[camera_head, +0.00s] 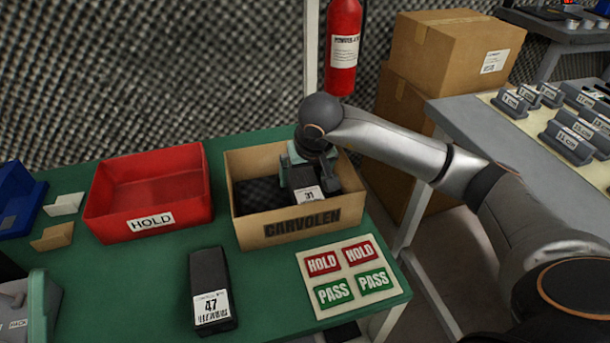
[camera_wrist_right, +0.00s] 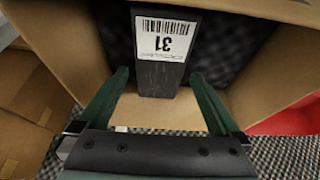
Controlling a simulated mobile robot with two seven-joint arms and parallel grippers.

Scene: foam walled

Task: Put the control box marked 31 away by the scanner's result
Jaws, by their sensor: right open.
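The control box marked 31 (camera_head: 308,194) is dark with a white label and stands in the cardboard box lettered GARVOLEN (camera_head: 262,236). In the right wrist view the control box marked 31 (camera_wrist_right: 160,75) shows its label upside down. My right gripper (camera_head: 312,175) reaches down into the cardboard box at the control box. Its green fingers (camera_wrist_right: 160,105) are open, one to each side of the control box's near end in the wrist view. Contact cannot be told. No scanner can be clearly identified.
A red HOLD bin (camera_head: 150,222) stands left of the cardboard box. A control box marked 47 (camera_head: 210,285) lies on the green table (camera_head: 270,300). A card with HOLD and PASS labels (camera_head: 350,272) lies front right. A grey table (camera_head: 470,115) holds several labelled items.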

